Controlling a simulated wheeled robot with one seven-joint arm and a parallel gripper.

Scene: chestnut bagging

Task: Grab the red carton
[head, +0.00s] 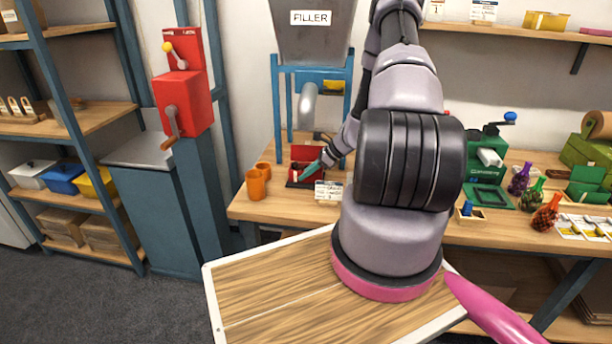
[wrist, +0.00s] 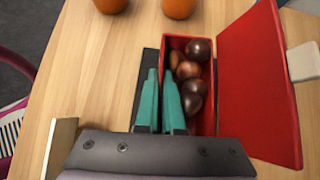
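The red carton (wrist: 250,85) stands open on the wooden table, with its lid folded out to the right in the wrist view. Several brown chestnuts (wrist: 190,72) lie inside it. The carton also shows in the head view (head: 306,153), below the filler. My gripper (wrist: 160,72) has two teal fingers at the carton's left wall. The left finger is over the dark strip outside the carton and the right one is over its inside. The gap between them is narrow, and their contact with the wall is unclear. My gripper (head: 311,170) is at the carton in the head view too.
Two orange cups (head: 256,183) stand left of the carton. A white card (head: 328,190) is in front of it. The filler (head: 312,30) stands on a blue frame behind. A green machine (head: 487,170) and several filled net bags (head: 547,212) are to the right.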

